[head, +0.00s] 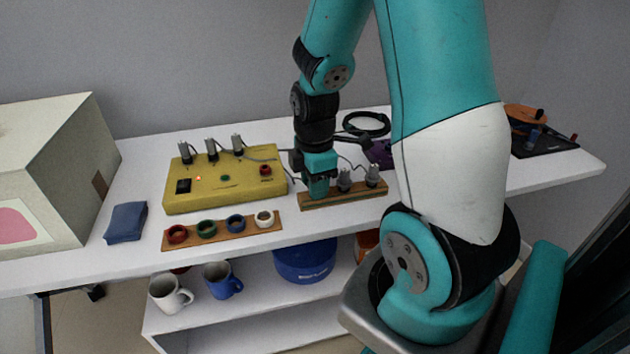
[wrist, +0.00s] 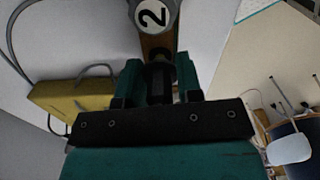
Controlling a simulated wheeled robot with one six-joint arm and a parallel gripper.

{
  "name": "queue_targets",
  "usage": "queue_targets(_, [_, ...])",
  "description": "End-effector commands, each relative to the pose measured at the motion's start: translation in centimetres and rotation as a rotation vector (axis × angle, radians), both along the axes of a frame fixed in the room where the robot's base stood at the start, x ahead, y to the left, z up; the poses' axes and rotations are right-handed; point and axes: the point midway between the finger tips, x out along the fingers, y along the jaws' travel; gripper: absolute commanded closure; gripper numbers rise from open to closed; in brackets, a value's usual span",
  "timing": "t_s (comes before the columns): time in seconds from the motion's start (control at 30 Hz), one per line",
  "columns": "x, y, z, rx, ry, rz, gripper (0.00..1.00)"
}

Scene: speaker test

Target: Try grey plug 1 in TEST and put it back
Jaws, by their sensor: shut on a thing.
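My gripper (head: 318,188) is low at the left end of the wooden rack (head: 345,199). It is shut on a plug, taken as grey plug 1, which the fingers hide in the head view. In the wrist view a dark part (wrist: 159,82) shows between the fingers; its number is hidden. Grey plug 2 (wrist: 152,14), with its "2" readable, stands just beyond it. Two grey plugs (head: 345,180) (head: 373,175) stand in the rack right of my gripper. The yellow tester box (head: 225,198) is to the left, with several plugs along its back; its TEST label is not readable.
A strip with red, green, blue and white rings (head: 222,231) lies before the box. A blue cloth (head: 126,222) and a large pale box (head: 50,165) are farther left. A black cable coil (head: 366,123) lies behind the rack. Cables run behind the box and rack.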

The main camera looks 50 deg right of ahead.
Motion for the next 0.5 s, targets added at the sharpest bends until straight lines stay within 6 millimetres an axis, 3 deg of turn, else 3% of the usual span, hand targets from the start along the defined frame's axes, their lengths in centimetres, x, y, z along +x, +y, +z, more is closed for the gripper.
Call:
queue_targets(0.3, [-0.03,0.01,-0.69,0.000,0.001,0.000,0.95])
queue_targets(0.33, [-0.03,0.01,-0.68,0.000,0.001,0.000,0.65])
queue_targets(0.43, [-0.03,0.01,-0.61,0.000,0.001,0.000,0.42])
queue_targets(0.5, [-0.02,0.01,-0.61,0.000,0.000,0.000,0.37])
